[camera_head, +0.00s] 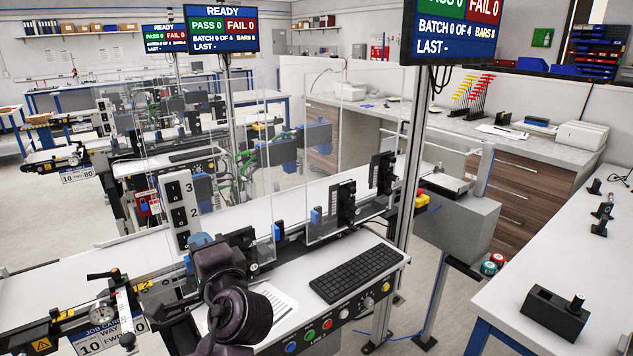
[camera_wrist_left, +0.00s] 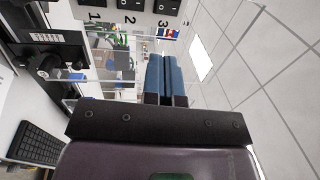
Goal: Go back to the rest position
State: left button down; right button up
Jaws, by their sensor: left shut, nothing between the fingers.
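My left gripper (camera_head: 200,239) is at the lower middle of the head view, with the dark arm below it. It is raised in front of the white switch panel marked 1, 2, 3 (camera_head: 180,212). In the left wrist view its two blue fingers (camera_wrist_left: 165,78) lie side by side, shut and empty. The gripper's own body hides part of the station behind it. My right gripper is not in view.
A keyboard (camera_head: 357,273) and a paper sheet (camera_head: 274,303) lie on the control desk beside the arm. Clear guard panels (camera_head: 335,208) stand over the belt conveyor. At right, a white bench (camera_head: 575,235) holds a black block (camera_head: 545,312). A metal post (camera_head: 408,190) carries a screen (camera_head: 455,35).

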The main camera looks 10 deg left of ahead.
pick_arm(q)
jog(key=w+d+f+t+h, duration=0.3)
jog(key=w+d+t+h, duration=0.15)
jog(key=h, duration=0.25)
notch_tip(320, 180, down, 10)
jog(key=s+d+n+h, duration=0.2)
jog(key=n+h, duration=0.1)
jog(key=h, duration=0.2)
jog(key=s+a+f+n+g+h+b, duration=0.1)
jog(key=s+a+f+n+g, duration=0.1)
jog(key=s+f, duration=0.8)
jog(key=s+a+f+n+g+h+b, duration=0.1)
jog(key=s+a+f+n+g+b, duration=0.1)
jog(key=s+f, duration=0.9)
notch_tip(320, 180, down, 4)
jog(key=shift+s+a+f+g, duration=0.1)
jog(key=shift+s+a+g, duration=0.1)
jog(key=shift+a+g, duration=0.6)
jog(key=shift+d+g, duration=0.25)
